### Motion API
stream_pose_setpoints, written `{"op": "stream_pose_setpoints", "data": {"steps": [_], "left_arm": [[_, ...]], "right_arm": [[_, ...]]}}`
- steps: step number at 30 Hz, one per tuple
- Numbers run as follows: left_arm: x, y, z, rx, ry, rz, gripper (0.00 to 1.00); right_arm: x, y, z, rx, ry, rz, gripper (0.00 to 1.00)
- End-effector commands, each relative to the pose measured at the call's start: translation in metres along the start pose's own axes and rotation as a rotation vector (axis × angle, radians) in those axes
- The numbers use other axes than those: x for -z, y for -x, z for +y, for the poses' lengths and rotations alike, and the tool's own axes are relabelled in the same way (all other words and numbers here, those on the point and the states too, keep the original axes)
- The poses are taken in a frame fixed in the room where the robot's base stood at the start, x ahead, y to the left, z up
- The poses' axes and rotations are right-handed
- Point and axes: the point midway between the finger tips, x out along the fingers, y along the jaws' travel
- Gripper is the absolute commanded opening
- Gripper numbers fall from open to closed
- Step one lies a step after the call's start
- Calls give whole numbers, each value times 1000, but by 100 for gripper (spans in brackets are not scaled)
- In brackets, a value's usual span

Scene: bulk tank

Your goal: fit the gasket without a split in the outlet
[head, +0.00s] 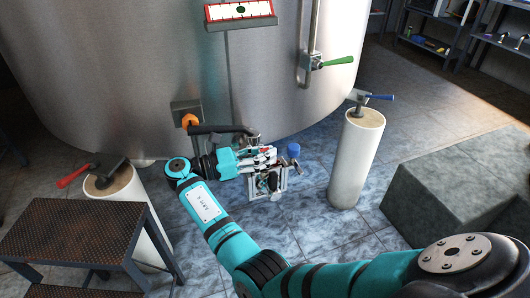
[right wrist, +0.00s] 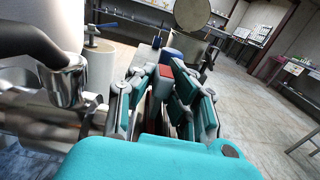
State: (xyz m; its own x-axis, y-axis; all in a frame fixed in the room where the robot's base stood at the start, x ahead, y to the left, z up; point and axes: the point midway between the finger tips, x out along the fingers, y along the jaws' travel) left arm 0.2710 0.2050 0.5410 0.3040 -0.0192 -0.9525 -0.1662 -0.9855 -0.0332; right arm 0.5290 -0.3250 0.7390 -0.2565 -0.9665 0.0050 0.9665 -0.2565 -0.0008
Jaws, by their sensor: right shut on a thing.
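My right gripper (head: 266,155) is at the metal tank's outlet pipe, just right of its shiny end fitting (head: 252,138). Its fingers are closed together on a small thing mostly hidden between them. In the right wrist view a small red patch (right wrist: 166,71) shows between the fingertips, but I cannot tell what it belongs to. The shiny fitting also shows close at the left of the wrist view (right wrist: 68,82). I cannot make out a gasket, split or whole, in either view. My left gripper is not in view.
A small metal rack (head: 267,186) stands below my gripper, with a blue cylinder (head: 293,150) behind it. White posts with a red-handled valve (head: 75,175) and a blue-handled valve (head: 375,97) stand either side. A brown step (head: 75,235) and grey block (head: 460,185) flank the floor.

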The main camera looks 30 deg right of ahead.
Motion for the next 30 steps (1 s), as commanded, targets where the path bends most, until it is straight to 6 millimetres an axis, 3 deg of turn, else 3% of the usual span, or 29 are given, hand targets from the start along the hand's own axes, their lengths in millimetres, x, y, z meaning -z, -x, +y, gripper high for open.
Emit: {"op": "stream_pose_setpoints", "data": {"steps": [12,13,19,30], "left_arm": [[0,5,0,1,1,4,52],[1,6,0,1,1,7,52],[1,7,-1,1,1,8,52],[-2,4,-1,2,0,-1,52]], "right_arm": [[11,0,0,0,1,-1,0],[10,0,0,0,0,0,14],[10,0,0,0,0,0,38],[1,0,0,0,-3,1,38]]}}
